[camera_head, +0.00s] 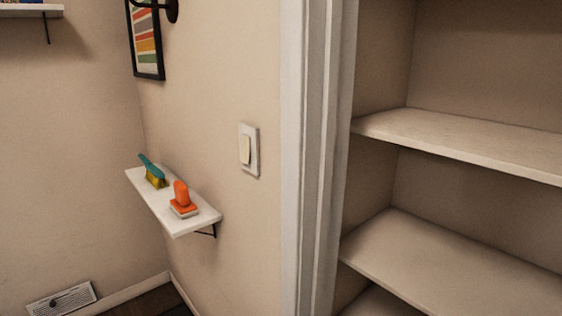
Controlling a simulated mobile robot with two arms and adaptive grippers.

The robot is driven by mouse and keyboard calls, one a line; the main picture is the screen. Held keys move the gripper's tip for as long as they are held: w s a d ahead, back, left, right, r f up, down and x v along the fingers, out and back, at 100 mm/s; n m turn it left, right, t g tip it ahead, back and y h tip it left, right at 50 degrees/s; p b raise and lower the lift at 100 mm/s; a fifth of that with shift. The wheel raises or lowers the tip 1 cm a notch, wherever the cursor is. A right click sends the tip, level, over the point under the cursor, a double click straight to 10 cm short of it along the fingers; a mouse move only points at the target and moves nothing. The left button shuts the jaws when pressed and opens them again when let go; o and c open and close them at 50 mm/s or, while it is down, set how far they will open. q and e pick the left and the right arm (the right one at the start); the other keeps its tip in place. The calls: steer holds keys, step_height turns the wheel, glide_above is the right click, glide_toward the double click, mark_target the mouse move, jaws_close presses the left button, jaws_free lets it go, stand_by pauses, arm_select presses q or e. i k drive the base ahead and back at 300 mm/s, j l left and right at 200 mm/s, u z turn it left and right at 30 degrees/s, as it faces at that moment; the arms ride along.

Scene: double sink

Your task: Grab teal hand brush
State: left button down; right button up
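The teal hand brush (152,170) lies on a small white wall shelf (174,220) left of the middle of the head view. Its teal handle points up and toward the back left, and its yellowish bristles rest on the shelf. An orange brush (182,197) with a pale underside sits beside it, nearer to me on the same shelf. Neither of my grippers shows in the head view.
A white door frame (312,160) stands right of the shelf. Beyond it are empty built-in shelves (470,142). A light switch (248,150) and a striped framed picture (147,42) are on the wall. A floor vent (62,300) is at the lower left.

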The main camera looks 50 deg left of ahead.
mark_target(156, 171)
steer(key=u, duration=2.45)
steer(key=i+j+z, duration=0.15)
steer(key=i+j, duration=1.5)
steer(key=k+j, duration=0.05)
